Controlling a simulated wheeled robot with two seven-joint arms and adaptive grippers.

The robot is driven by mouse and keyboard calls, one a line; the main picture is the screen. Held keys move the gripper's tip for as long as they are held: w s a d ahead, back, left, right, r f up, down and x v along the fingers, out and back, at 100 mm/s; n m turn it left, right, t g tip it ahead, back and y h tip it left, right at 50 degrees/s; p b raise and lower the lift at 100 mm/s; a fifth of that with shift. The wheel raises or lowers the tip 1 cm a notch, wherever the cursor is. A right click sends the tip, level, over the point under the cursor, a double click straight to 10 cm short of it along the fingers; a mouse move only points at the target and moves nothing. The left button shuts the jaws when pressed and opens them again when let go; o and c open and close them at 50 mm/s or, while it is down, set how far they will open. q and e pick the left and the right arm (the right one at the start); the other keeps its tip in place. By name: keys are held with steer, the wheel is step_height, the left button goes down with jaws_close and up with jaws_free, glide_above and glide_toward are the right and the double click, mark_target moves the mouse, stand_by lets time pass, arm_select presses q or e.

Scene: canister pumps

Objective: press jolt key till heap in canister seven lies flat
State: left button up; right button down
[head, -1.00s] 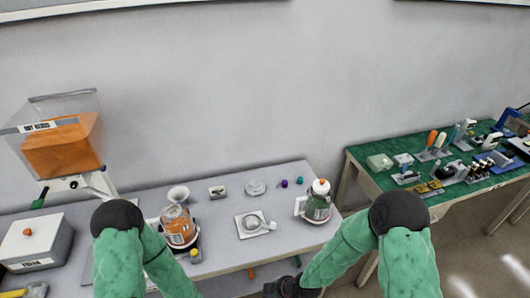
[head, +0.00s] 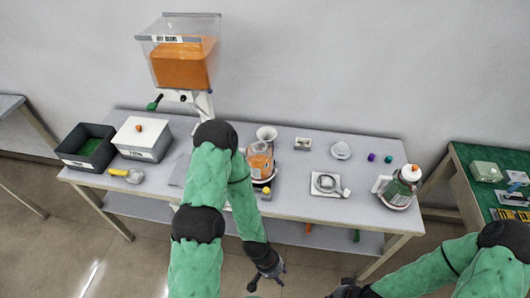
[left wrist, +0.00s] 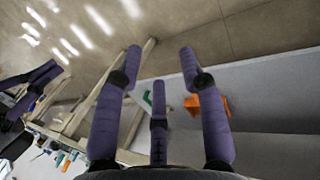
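A clear canister (head: 260,165) with orange contents stands on a dark-rimmed base on the grey table, in the head view. Its label is too small to read, and I cannot tell the shape of the heap inside. A small yellow key or knob (head: 266,190) shows at the front of its base. My left gripper (head: 268,282) is in front of the table's front edge, away from the canister, with its fingers spread and empty. Its spread fingers also show in the left wrist view (left wrist: 158,85). My right gripper (head: 342,292) is at the bottom edge, partly cut off.
A tall hopper (head: 182,60) with orange contents stands behind. A scale-like plate (head: 318,190) and a green-filled jar (head: 399,188) are at right. A green-topped table (head: 485,195) stands further right.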

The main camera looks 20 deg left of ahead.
arm_select(q)
jaws_close()
stand_by(1.2)
